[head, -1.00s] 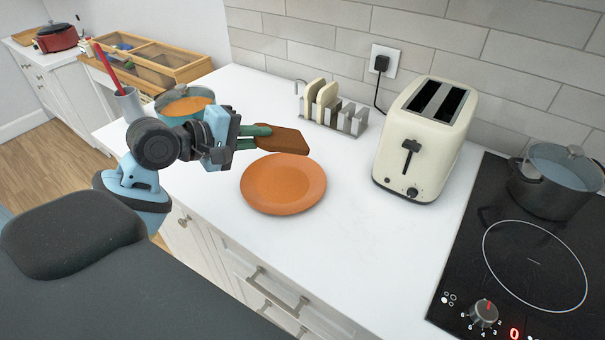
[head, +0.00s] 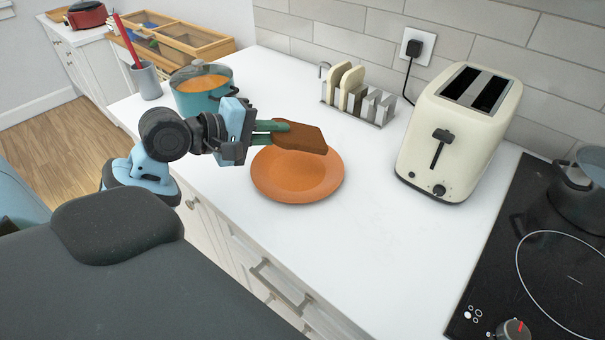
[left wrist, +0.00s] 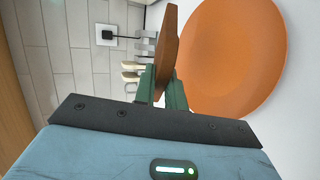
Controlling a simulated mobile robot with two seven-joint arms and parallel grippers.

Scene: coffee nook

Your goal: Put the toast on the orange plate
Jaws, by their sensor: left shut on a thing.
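The toast (head: 300,139) is a dark brown slice held by my left gripper (head: 270,132), whose green fingers are shut on its left end. It is held over the back part of the orange plate (head: 292,188), which lies flat on the white counter. In the left wrist view the toast (left wrist: 167,50) stands edge-on between the green fingers (left wrist: 163,88), and the orange plate (left wrist: 225,50) shows beside it. A gap between toast and plate seems present, but its height is hard to judge. My right gripper is not in view.
A metal rack (head: 375,108) with pale bread slices stands behind the plate. A cream toaster (head: 440,150) is to the right, beside a black hob (head: 550,260). A teal pot (head: 198,100) and a grey cup (head: 147,82) stand behind my left arm. The counter right of the plate is clear.

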